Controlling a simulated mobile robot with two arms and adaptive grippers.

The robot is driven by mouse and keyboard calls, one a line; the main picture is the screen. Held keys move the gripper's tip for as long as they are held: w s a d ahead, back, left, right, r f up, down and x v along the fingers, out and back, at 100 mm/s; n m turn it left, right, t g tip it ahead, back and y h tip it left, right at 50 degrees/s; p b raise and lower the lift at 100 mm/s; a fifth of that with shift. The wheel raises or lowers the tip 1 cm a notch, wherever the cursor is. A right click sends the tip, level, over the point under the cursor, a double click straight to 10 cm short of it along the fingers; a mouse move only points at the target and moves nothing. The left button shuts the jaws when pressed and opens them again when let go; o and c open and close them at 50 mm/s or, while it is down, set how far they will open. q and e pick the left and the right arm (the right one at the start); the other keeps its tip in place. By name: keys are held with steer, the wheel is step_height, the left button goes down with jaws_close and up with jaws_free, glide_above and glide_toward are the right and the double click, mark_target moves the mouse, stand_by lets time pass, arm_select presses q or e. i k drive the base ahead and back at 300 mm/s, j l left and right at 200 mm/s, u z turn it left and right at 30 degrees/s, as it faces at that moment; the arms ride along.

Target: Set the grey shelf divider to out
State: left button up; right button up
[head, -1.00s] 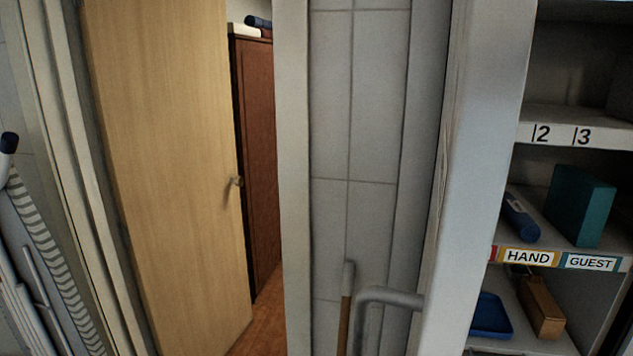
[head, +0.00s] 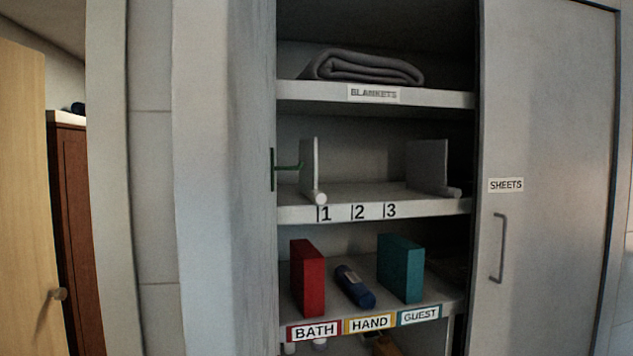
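Two upright dividers stand on the shelf marked 1, 2 and 3 in the open cabinet. A pale grey divider (head: 309,165) is at the left, with its round white knob (head: 319,197) at the shelf's front edge near mark 1. A darker grey divider (head: 428,165) is at the right, past mark 3, with a short round peg (head: 453,191) near the front. I cannot tell from the picture which one is the task's divider. Neither of my grippers is in view.
A green bracket (head: 284,167) juts from the cabinet's left side. A folded grey blanket (head: 365,68) lies on the shelf above. A grey SHEETS door (head: 550,150) covers the right.

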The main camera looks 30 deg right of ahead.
mark_target(426, 160)
steer(key=k+z, duration=0.2)
steer(key=z, duration=1.25)
